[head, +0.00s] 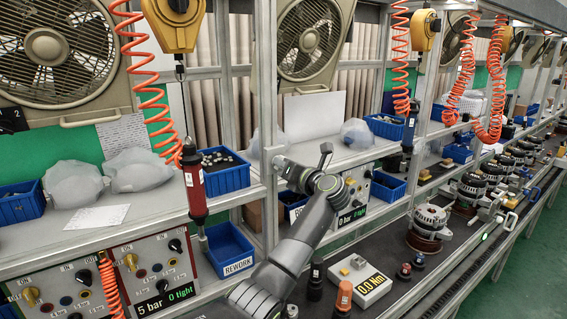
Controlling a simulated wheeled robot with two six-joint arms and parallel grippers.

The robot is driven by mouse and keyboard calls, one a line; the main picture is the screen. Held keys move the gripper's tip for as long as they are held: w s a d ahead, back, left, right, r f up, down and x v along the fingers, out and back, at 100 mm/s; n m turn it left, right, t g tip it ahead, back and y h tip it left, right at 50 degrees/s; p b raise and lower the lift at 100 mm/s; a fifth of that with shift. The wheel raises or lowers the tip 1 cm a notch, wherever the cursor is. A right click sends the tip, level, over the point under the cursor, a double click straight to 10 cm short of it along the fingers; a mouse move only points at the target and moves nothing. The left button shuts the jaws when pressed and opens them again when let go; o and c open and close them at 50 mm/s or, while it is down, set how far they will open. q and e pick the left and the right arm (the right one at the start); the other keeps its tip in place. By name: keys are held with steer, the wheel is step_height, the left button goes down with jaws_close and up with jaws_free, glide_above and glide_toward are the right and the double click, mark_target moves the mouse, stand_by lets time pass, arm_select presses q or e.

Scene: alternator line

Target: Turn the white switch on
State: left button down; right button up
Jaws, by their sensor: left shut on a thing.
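My left arm rises from the bottom of the head view, and its wrist is in front of the control panel (382,192) at the middle right. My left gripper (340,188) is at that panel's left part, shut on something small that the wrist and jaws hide. I cannot make out the white switch; that part of the panel is covered. Black knobs (367,173) show on the panel to the right of the gripper. The panel's green display (352,215) reads 0 bar and 0 tight. My right gripper is not in view.
Another panel (150,270) at lower left reads 5 bar, 0 tight. A red tool (194,185) hangs left of my arm. A blue rework bin (230,250) is on the left. A torque display box (358,284) and alternators (429,225) stand on the dark bench at right.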

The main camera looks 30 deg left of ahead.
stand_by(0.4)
arm_select(q)
steer(key=c, duration=1.5)
jaws_free()
steer(key=shift+d, duration=0.15)
steer(key=b+v, duration=0.6)
steer(key=v, duration=1.1)
steer(key=shift+s+d+f, duration=0.1)
steer(key=shift+d+f, duration=0.05)
